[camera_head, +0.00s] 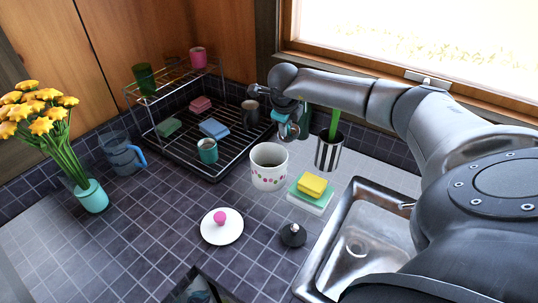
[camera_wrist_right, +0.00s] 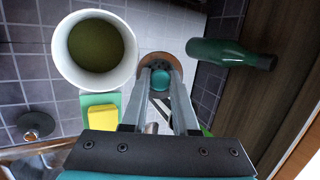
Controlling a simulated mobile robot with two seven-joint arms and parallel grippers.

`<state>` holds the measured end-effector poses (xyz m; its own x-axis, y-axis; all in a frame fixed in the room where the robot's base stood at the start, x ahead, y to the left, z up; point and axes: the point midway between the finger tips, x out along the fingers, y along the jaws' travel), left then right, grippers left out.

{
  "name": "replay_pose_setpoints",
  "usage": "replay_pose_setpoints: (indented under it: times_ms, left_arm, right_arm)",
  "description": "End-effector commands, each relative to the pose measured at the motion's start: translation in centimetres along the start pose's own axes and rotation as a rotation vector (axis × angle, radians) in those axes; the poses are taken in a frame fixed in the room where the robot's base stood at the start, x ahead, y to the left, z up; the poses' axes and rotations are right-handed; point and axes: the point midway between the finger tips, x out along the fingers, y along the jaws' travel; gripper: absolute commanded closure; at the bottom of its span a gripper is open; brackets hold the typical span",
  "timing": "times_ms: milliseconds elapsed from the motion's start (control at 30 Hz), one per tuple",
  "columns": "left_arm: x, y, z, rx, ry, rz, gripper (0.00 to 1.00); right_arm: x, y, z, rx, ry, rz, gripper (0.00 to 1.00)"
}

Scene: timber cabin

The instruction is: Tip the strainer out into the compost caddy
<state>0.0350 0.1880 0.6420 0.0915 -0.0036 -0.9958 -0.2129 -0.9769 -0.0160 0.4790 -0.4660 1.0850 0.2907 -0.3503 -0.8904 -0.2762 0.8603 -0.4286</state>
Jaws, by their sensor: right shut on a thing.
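The strainer (camera_wrist_right: 148,62) shows in the right wrist view as a small round copper-brown piece with a teal middle, at the fingertips. My right gripper (camera_head: 287,123) is shut on it and holds it above the counter, behind and a little right of the white caddy. The compost caddy (camera_head: 268,179) is a white tub with a band of coloured dots. It stands open, and the right wrist view shows dull green matter in the caddy (camera_wrist_right: 96,42). Its likely lid (camera_head: 222,233), white with a pink knob, lies on the counter. The strainer's contents cannot be made out. My left gripper is out of view.
A striped utensil pot (camera_head: 328,154) stands right of the caddy. A dish rack (camera_head: 195,152) is behind left. A green bottle (camera_wrist_right: 228,53) lies right of the gripper in the wrist view.

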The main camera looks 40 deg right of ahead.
Motion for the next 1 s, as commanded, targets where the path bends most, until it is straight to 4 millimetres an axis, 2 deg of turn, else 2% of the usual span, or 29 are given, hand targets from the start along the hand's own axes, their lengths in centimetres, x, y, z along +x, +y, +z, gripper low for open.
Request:
replay_pose_setpoints:
  times_ms: [400, 1000]
  left_arm:
    - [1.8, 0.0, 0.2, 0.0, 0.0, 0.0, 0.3]
    - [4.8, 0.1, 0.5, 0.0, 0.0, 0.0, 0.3]
  right_arm:
    - [1.4, -2.5, -1.1, 0.062, -0.055, 0.185, 1.0]
    - [2.7, -4.6, -1.9, 0.115, -0.103, 0.358, 1.0]
